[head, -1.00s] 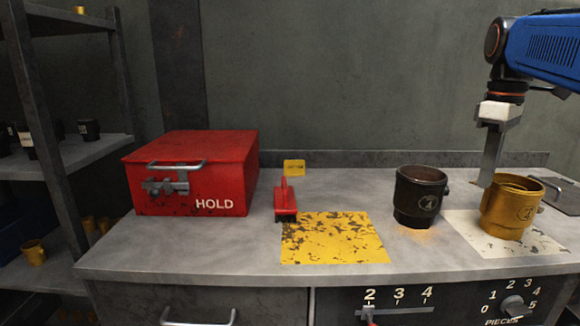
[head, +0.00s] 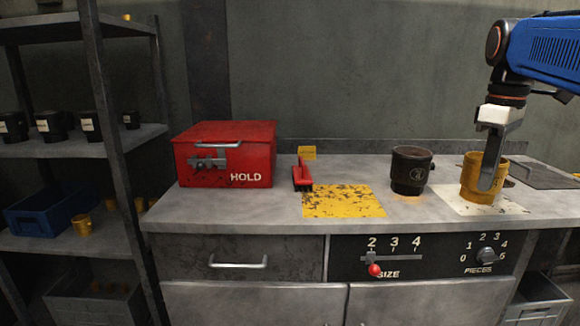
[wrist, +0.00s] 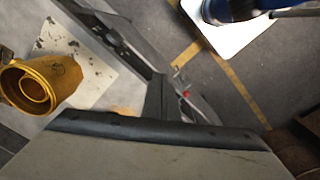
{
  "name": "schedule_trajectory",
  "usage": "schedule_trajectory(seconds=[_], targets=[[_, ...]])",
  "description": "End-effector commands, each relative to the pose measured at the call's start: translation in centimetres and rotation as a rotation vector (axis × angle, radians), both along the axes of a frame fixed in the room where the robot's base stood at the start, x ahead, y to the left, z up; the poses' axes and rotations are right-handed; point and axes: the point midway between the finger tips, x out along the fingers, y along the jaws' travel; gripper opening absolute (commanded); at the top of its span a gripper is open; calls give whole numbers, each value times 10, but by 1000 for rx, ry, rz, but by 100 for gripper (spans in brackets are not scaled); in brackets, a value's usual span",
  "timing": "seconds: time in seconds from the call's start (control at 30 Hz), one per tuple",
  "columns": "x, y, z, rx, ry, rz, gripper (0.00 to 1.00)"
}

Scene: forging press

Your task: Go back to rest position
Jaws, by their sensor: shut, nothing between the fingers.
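My gripper (head: 490,183) hangs from the blue arm at the right of the head view, fingers pointing down and shut with nothing between them. In the head view it overlaps the yellow cup (head: 471,180), which stands upright on a worn white patch (head: 507,207) of the bench. The wrist view shows the same cup (wrist: 50,82) at the left, off to the side of the fingers (wrist: 155,97) and apart from them. A dark cup (head: 409,170) stands upright to the left of the yellow one.
A red HOLD box (head: 225,155), a red brush (head: 302,175) and a worn yellow patch (head: 343,201) are on the bench's left half. Shelves (head: 70,145) stand at the far left. A SIZE slider (head: 374,270) and PIECES knob (head: 486,255) are on the bench front.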

Motion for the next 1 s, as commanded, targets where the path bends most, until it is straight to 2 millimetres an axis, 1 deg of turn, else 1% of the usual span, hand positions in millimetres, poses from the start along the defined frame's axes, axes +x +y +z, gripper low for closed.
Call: schedule_trajectory(seconds=[0.23,0.37,0.57,0.67,0.77,0.97,1.0], targets=[[-12,14,-17,-7,-29,-47,0],[-21,23,-30,-9,-53,-86,0],[-40,41,-60,-10,-106,-166,0],[-56,54,-84,-5,-146,-225,0],[-75,69,-113,6,-193,-297,0],[-112,92,-177,50,-286,-441,0],[-119,96,-190,61,-302,-469,0]])
